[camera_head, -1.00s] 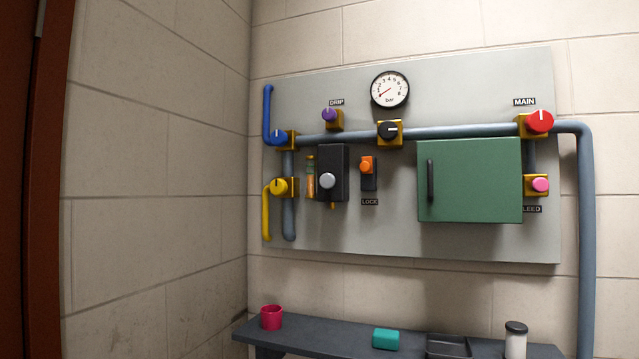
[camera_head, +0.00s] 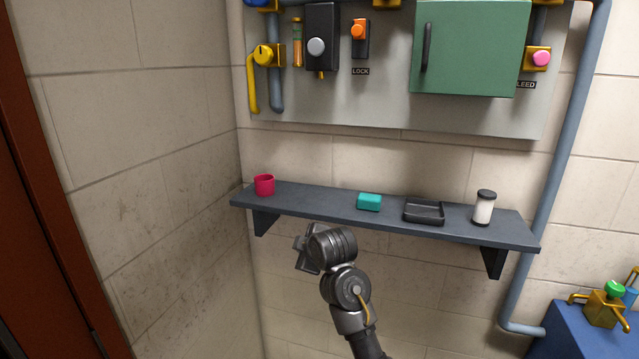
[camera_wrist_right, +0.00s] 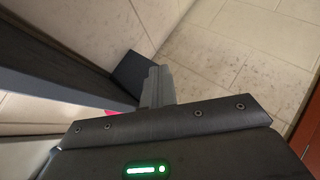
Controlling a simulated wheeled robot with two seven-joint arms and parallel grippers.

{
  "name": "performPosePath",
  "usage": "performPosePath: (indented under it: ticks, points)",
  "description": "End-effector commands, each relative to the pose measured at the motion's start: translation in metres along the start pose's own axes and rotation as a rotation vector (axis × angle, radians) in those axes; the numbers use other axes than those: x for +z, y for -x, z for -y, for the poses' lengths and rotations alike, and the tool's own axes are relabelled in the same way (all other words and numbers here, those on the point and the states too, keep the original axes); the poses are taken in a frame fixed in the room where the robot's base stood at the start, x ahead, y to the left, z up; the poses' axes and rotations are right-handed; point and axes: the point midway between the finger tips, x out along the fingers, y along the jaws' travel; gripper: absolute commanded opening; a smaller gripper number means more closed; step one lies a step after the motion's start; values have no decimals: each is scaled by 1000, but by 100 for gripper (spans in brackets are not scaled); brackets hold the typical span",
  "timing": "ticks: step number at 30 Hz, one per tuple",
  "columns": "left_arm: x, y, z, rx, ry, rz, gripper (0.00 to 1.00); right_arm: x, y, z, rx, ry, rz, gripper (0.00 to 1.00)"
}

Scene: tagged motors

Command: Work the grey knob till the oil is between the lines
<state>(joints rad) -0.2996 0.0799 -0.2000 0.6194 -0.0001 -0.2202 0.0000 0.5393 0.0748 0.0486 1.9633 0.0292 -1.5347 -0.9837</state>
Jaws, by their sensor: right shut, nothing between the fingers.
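The grey knob (camera_head: 316,46) is a round pale knob on the front of a black box (camera_head: 324,20) on the wall panel. Beside the box on its left is a narrow upright oil glass (camera_head: 297,45) with orange and green parts. Its lines and the oil level are too small to read. My right gripper (camera_head: 304,252) is below the wall shelf, well below the knob and apart from it. Its fingers are together and empty, and they also show in the right wrist view (camera_wrist_right: 157,88). My left gripper is not in view.
The shelf (camera_head: 300,205) juts out between gripper and panel, carrying a pink cup (camera_head: 264,185), a teal block (camera_head: 369,201), a black tray (camera_head: 424,212) and a white jar (camera_head: 483,208). A yellow valve (camera_head: 263,55) is left of the oil glass. An orange knob (camera_head: 358,31) is to the right.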

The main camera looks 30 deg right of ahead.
Motion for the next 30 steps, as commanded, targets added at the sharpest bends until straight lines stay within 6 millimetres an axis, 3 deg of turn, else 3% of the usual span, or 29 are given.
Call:
performPosePath:
  ticks: [1, 5, 6, 9, 12, 15, 19, 30]
  points:
    - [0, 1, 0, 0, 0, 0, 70, -29, 28, -55, 74, 55, -47, 0]
    - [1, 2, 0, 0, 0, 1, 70, -79, 98, -156, 217, 211, -118, 0]
    - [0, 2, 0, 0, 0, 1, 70, -92, 123, -184, 263, 257, -137, 0]
    - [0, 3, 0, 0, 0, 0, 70, -117, 187, -240, 369, 364, -174, 0]
    - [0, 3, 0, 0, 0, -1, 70, -132, 243, -279, 457, 451, -198, 0]
    - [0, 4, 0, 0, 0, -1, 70, -141, 284, -302, 521, 514, -210, 0]
    - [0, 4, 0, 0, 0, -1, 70, -145, 314, -316, 566, 558, -216, 0]
    - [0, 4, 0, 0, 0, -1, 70, -146, 322, -320, 579, 573, -216, 0]
